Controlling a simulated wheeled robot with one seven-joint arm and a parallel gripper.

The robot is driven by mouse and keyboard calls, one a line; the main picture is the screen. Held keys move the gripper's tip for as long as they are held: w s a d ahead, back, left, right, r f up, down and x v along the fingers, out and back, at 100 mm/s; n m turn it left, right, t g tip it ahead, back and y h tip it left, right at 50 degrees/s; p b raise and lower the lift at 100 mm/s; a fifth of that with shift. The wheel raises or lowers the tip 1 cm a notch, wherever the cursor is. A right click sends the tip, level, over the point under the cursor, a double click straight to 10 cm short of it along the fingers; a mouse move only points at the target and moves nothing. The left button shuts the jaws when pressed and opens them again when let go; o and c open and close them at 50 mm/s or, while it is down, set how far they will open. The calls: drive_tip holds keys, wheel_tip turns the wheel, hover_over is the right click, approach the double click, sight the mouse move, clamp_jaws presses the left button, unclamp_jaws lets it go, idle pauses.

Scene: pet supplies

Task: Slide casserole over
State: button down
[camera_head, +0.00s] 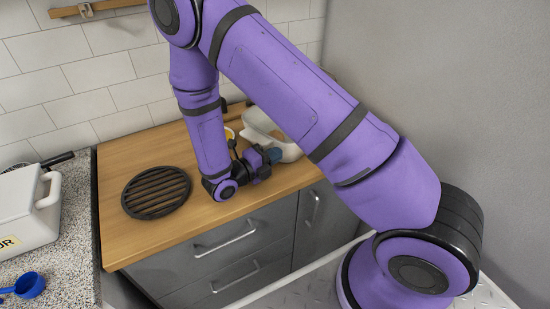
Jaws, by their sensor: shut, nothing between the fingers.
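The casserole appears to be the white dish (290,152) with raised rounded walls at the back right of the wooden counter (200,235). My arm hides part of it. My gripper (262,160) is low over the counter, at the near left side of the dish, and is shut with nothing held. I cannot tell whether its tips touch the dish. A small blue part shows by the fingertips; I cannot tell what it belongs to.
A round black slatted trivet (156,192) lies left of my gripper. A yellow-rimmed item (229,133) is partly hidden behind my arm. A white box (25,210) and a blue scoop (30,285) stand on the speckled counter at left. Walls bound the back and right.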

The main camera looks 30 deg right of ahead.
wheel_tip(320, 180, down, 2)
drive_tip(key=shift+w+d+f, duration=0.1)
drive_tip(key=shift+w+f, duration=0.05)
drive_tip(key=shift+w+d, duration=0.15)
drive_tip(key=shift+w, duration=0.15)
drive_tip(key=w+d, duration=0.2)
drive_tip(key=w, duration=0.1)
drive_tip(key=shift+w+d, duration=0.25)
drive_tip(key=shift+w, duration=0.05)
